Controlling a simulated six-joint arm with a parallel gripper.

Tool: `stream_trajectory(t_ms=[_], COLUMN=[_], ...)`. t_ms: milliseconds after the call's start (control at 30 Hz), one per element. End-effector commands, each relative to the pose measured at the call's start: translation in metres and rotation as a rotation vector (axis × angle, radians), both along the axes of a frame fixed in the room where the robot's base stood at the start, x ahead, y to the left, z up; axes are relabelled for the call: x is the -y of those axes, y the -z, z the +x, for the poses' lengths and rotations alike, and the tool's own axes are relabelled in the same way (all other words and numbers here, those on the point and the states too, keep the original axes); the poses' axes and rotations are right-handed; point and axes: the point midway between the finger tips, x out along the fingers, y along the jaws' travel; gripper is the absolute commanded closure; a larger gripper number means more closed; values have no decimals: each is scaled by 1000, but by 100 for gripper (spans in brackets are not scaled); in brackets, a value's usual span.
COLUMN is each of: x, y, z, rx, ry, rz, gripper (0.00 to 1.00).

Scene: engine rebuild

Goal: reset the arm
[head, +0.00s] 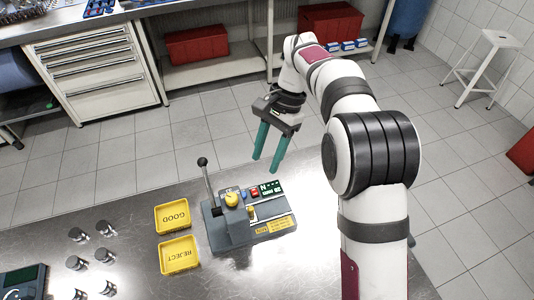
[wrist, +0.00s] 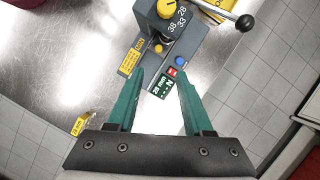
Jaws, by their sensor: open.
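My white arm reaches up and over from the right of the head view. My gripper (head: 265,164) hangs with its two green fingers pointing down, apart and with nothing between them. It is above the far edge of the metal bench, behind the grey lever device (head: 228,233). In the wrist view my gripper (wrist: 160,77) is open, and the lever device (wrist: 178,38) lies beyond the fingertips. The device has a yellow knob, a black-balled lever and a green display reading 28 mm. I see no contact between the fingers and the device.
Yellow trays marked GOOD (head: 172,216) and REJECT (head: 179,256) sit left of the device. Several metal cylinders (head: 78,263) stand farther left, near a dark instrument (head: 22,283). A drawer cabinet (head: 97,72) and red boxes (head: 197,45) are across the open tiled floor.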

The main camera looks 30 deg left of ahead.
Motion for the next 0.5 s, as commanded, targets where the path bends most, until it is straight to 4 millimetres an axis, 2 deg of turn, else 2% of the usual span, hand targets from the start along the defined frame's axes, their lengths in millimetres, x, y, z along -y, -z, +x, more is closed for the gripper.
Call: stream_trajectory(t_ms=[367,433,467,500], x=[1,13,24,45], y=[0,-9,-17,-31], z=[0,-1,-2,-7], rx=[0,11,23,43], ry=[1,11,18,32], rz=[0,4,9,15], gripper=[49,49,49,49])
